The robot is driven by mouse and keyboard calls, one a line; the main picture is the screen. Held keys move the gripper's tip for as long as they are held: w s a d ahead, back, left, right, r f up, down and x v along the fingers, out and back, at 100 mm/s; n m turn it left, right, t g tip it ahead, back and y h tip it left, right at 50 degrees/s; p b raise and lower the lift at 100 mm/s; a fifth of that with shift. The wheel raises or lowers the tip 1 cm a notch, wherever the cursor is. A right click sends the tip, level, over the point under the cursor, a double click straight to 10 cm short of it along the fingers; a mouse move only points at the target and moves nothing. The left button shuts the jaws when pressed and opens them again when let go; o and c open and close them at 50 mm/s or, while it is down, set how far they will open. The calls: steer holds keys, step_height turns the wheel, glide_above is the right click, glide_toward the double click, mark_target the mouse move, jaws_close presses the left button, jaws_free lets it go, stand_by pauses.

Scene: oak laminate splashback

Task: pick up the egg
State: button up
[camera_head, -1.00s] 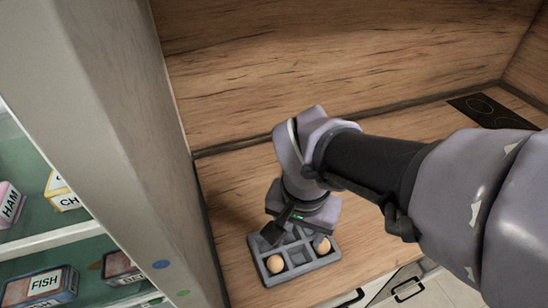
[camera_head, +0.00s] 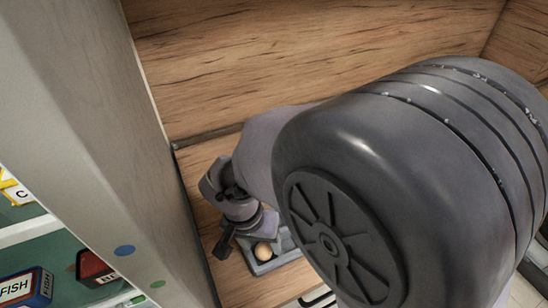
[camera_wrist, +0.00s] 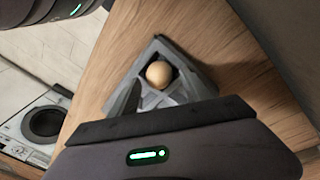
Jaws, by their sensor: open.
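A light-brown egg (camera_head: 263,251) sits in a compartment of a grey tray (camera_head: 284,262) on the wooden counter. In the wrist view the egg (camera_wrist: 159,73) rests in a dark pocket near one corner of the tray (camera_wrist: 188,72). My gripper (camera_head: 243,246) is open and empty, above and just left of the egg in the head view. One finger hangs at the tray's left side. Much of the tray is hidden behind my arm in the head view and behind the gripper body in the wrist view. A second egg is not visible now.
A tall grey panel (camera_head: 95,120) stands left of the counter (camera_head: 200,160), beside shelves with boxes (camera_head: 28,288). A wooden splashback (camera_head: 300,50) rises behind. The wrist view shows a front-loading washing machine (camera_wrist: 38,125) below the counter edge.

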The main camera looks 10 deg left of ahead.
steer(key=shift+r, duration=0.15)
steer(key=shift+c, duration=0.7)
jaws_close()
